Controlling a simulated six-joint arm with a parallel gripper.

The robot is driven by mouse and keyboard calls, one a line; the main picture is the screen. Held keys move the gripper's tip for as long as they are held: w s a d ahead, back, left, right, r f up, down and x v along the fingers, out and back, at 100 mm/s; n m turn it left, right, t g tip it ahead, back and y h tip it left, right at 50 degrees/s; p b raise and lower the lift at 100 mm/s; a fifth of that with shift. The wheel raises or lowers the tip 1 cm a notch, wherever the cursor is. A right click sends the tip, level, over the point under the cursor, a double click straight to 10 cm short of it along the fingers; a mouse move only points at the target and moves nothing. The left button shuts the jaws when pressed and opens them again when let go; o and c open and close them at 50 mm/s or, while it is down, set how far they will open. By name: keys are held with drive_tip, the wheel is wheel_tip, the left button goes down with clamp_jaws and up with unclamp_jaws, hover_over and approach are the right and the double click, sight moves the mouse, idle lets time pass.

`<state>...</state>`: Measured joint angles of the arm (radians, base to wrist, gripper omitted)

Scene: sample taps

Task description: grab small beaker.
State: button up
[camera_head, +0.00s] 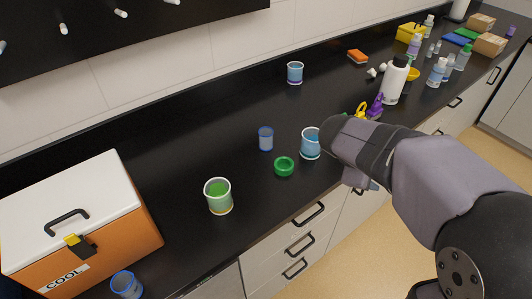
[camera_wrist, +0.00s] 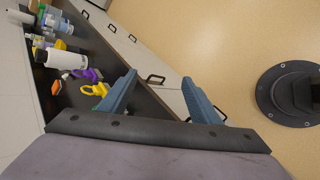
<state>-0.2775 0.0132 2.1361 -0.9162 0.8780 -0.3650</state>
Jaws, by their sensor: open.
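Several beakers stand upright on the black counter in the head view. The smallest-looking one is a narrow blue-rimmed beaker (camera_head: 265,139) near the middle. A wider beaker with blue liquid (camera_head: 311,143) stands to its right, close to my arm. A beaker with green liquid (camera_head: 218,195) stands to its lower left, and another blue beaker (camera_head: 295,72) is farther back. My gripper (camera_wrist: 160,77) is open and empty in the wrist view, pointing past the counter edge towards the floor. In the head view my arm's end is right of the beakers, and the fingers are mostly hidden. No beaker shows in the wrist view.
A white bottle (camera_head: 395,80) and purple and yellow items are behind my arm.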

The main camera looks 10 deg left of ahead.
drive_tip(key=w+a+n+t+b, duration=0.4)
drive_tip(key=w+a+n, duration=0.15)
drive_tip(key=w, duration=0.35)
wheel_tip(320, 180, up, 2)
drive_tip(key=n+t+y+b, duration=0.6)
drive_tip(key=n+t+b, duration=0.3)
drive_tip(key=n, duration=0.7)
hover_over(265, 140)
drive_tip(key=f, duration=1.4)
drive_tip(key=shift+s, duration=0.35)
drive_tip(key=shift+w+d+p, duration=0.1)
drive_tip(key=shift+w+p, duration=0.8)
drive_tip(key=shift+w, duration=0.75)
drive_tip(key=shift+w+f+p, duration=0.1)
drive_tip(key=shift+w+p, duration=0.5)
drive_tip(key=shift+w, duration=1.4)
drive_tip(key=c, duration=1.1)
